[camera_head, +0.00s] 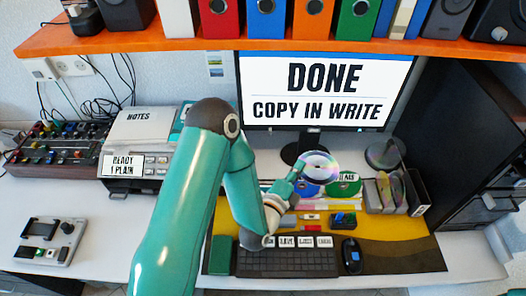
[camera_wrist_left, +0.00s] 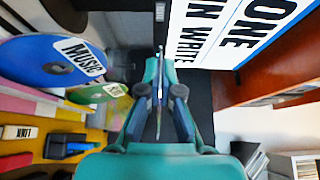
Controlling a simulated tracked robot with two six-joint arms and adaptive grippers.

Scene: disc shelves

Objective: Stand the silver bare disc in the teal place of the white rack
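The silver disc (camera_head: 321,166) is held upright above the desk mat, in front of the monitor stand. My left gripper (camera_head: 292,188) is shut on its left edge. In the left wrist view the disc shows nearly edge-on as a thin strip between the fingers (camera_wrist_left: 160,92). A blue disc (camera_head: 307,189) labelled MUSIC in the left wrist view (camera_wrist_left: 55,62) and a green disc (camera_head: 345,184) stand below and behind the silver one. I cannot clearly make out the white rack or its teal place. My right gripper is not in view.
A keyboard (camera_head: 285,262) and a mouse (camera_head: 351,256) lie on the yellow and dark mat (camera_head: 405,257). The monitor (camera_head: 315,92) stands behind. Grey holders (camera_head: 386,192) stand at the right. An orange shelf (camera_head: 150,38) with binders runs above.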

